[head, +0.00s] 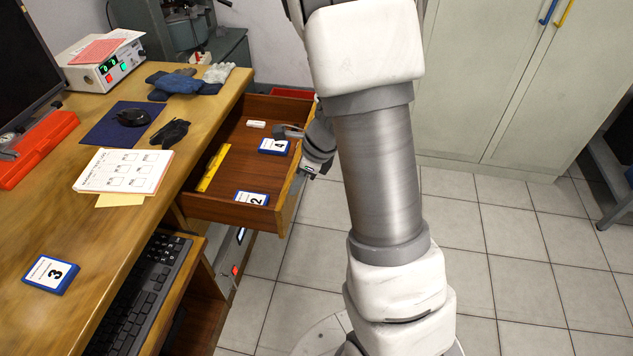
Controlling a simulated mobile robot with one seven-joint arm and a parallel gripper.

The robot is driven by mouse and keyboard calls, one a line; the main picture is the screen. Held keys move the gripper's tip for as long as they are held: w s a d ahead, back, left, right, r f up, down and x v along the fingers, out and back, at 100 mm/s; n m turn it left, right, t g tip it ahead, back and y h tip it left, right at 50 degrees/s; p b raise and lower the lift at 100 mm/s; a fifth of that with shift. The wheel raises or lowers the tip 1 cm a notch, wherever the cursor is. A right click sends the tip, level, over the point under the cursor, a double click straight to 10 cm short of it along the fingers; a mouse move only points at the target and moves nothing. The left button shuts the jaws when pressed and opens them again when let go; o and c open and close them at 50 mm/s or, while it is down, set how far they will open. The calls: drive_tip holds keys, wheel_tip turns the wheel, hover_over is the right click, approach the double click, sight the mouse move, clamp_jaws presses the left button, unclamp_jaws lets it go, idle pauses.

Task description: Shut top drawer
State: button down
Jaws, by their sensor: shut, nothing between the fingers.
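The top drawer (232,210) of the wooden desk is pulled out to the right. Inside it lie a yellow ruler (214,168), a box marked 4 (273,147), a box marked 2 (251,198) and a small white eraser (256,124). My arm hides part of the floor and the far end of the drawer front.
The desk top (120,232) holds a box marked 3 (50,274), a notepad (123,171), gloves, a mouse on a mat and a red case. A keyboard tray (204,262) sticks out below. Grey cabinets (500,80) stand at the back right. The tiled floor between is clear.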

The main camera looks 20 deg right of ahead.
drive_tip(key=w+a+p, duration=0.5)
drive_tip(key=w+a, duration=0.1)
drive_tip(key=a, duration=0.3)
drive_tip(key=w+a+p, duration=0.5)
drive_tip(key=w+a, duration=0.1)
drive_tip(key=a, duration=0.3)
drive_tip(key=shift+w+a, duration=0.3)
drive_tip(key=shift+a, duration=0.05)
drive_tip(key=shift+d, duration=0.1)
